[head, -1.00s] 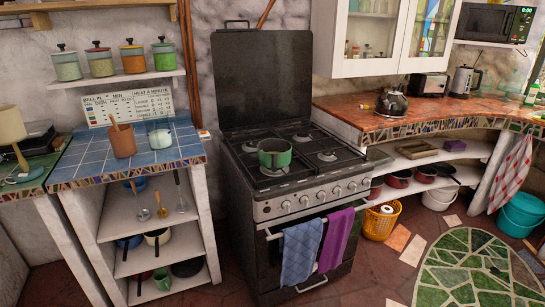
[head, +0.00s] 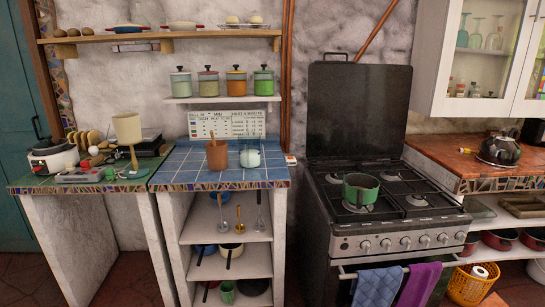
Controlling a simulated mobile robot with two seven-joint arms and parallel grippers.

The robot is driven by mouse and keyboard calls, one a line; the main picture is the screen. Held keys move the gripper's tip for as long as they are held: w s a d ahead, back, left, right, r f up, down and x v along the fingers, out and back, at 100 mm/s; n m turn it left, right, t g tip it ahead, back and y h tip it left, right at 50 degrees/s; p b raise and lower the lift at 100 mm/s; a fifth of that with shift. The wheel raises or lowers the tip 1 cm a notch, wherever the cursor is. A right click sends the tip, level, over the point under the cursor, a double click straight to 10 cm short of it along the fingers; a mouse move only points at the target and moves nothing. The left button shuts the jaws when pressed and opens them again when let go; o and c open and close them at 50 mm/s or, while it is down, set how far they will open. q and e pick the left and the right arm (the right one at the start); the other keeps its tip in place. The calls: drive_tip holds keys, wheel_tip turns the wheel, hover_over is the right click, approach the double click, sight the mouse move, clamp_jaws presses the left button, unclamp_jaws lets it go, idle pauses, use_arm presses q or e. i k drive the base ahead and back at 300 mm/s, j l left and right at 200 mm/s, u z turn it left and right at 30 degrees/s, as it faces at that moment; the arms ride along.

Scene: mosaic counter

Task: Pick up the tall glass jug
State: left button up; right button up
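A clear glass vessel (head: 249,154), which looks like the tall glass jug, stands upright on the blue-tiled counter (head: 195,166). Something whitish shows in its lower part; I cannot make out a handle. Neither of my grippers is in view.
A stove (head: 400,225) with a green pot (head: 360,189) stands to the right. A shelf (head: 222,99) with several lidded canisters hangs above the counter. A lamp (head: 128,130) and a cooker (head: 52,157) stand on the green counter to the left. The blue tiles' front is clear.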

sight(250, 142)
drive_tip(key=i+j+z, duration=0.4)
drive_tip(key=i, duration=0.3)
drive_tip(key=i+j+z, duration=0.35)
drive_tip(key=i+j, duration=0.3)
drive_tip(key=j, duration=0.2)
